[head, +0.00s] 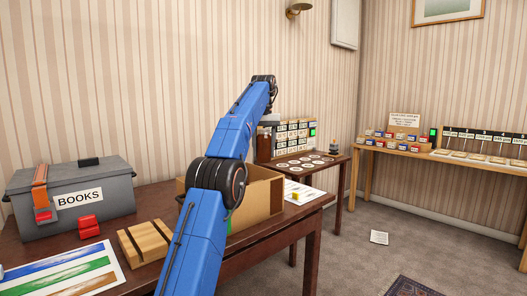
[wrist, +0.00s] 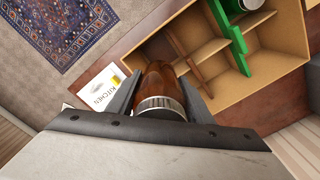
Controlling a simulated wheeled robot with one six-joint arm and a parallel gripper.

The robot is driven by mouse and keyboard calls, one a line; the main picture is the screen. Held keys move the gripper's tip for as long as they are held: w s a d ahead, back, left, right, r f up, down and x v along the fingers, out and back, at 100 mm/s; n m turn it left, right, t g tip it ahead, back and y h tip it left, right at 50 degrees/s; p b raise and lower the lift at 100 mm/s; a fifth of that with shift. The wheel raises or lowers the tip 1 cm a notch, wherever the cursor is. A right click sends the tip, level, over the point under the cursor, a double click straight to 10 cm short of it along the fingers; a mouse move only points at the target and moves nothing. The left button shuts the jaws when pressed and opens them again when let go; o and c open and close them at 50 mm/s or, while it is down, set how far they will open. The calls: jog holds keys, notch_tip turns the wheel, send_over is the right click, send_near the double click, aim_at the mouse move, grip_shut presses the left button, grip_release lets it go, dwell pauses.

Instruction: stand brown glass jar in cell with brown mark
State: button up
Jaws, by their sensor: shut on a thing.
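The brown glass jar (wrist: 160,85) with a silvery lid is between the jaws of my gripper (wrist: 158,100), which is shut on it. In the head view the jar (head: 264,137) hangs above the far side of the open cardboard box (head: 258,200). The wrist view shows the box (wrist: 285,38) divided into cells. A brown strip (wrist: 187,58) and a green strip (wrist: 230,38) run along its dividers. The brown strip lies just beyond the jar, to its right. The jar covers part of the box edge.
A green item with a white top (wrist: 251,4) sits in a far cell. A KITCHEN card (wrist: 101,88) lies beside the box. A grey BOOKS toolbox (head: 75,192), red object (head: 88,226), slotted wooden block (head: 145,241) and striped sheet (head: 62,272) occupy the table's left.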

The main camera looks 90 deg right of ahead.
jog(key=shift+f, duration=0.15)
notch_tip(320, 180, down, 16)
dwell(3.7)
jog(key=shift+f, duration=1.9)
dwell(1.6)
